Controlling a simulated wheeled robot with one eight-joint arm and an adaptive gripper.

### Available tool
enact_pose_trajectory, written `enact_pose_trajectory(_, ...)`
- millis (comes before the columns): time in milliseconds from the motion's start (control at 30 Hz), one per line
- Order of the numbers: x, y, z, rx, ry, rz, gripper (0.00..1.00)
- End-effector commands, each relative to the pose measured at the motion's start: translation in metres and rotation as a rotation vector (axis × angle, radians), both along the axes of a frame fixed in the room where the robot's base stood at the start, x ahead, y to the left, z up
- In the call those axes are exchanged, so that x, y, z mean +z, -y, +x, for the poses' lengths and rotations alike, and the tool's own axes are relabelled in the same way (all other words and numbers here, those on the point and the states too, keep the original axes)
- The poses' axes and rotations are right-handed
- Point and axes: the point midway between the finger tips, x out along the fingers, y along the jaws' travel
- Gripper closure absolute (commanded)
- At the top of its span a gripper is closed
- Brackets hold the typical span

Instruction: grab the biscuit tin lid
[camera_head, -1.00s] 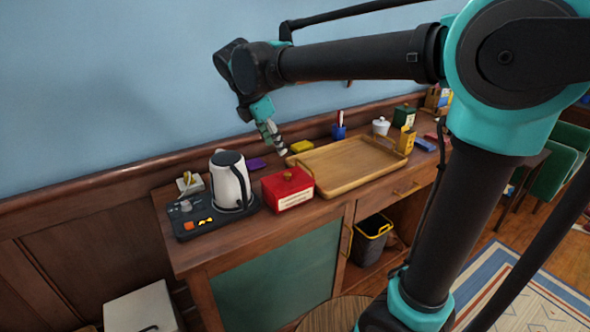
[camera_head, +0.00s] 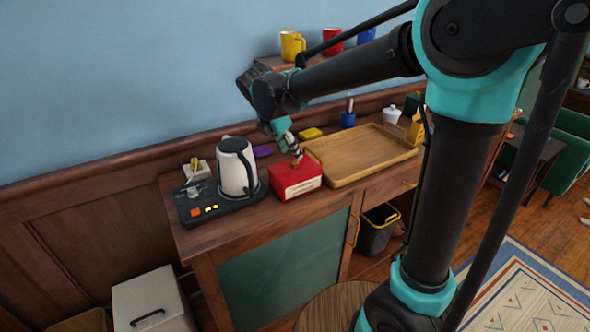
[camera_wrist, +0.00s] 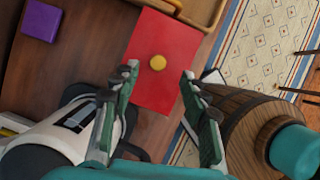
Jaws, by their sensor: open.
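The biscuit tin is a red box with a pale label on its front, on the wooden counter in the head view (camera_head: 298,186). Its red lid (camera_wrist: 152,88) has a round yellow knob (camera_wrist: 157,63) and shows from above in the wrist view. My gripper (camera_head: 294,155) is just above the tin in the head view. In the wrist view my gripper (camera_wrist: 155,90) is open and empty, with one finger on each side of the lid's near part. The knob lies ahead of the fingertips, between their lines. I see no contact with the lid.
A white kettle (camera_head: 237,168) on a black tray stands close on the tin's left. A wooden tray (camera_head: 350,178) lies close on its right. A purple block (camera_head: 262,151) and a yellow block (camera_head: 310,133) are behind.

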Motion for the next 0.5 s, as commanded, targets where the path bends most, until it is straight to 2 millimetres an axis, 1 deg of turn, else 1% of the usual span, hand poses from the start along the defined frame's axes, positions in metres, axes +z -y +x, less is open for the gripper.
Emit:
enact_pose_trajectory(100, -0.009, 0.002, 0.003, -0.001, 0.0, 0.0, 0.55)
enact_pose_trajectory(333, -0.039, 0.008, 0.013, -0.001, 0.0, 0.0, 0.55)
enact_pose_trajectory(500, -0.048, 0.012, 0.016, -0.001, 0.0, 0.0, 0.55)
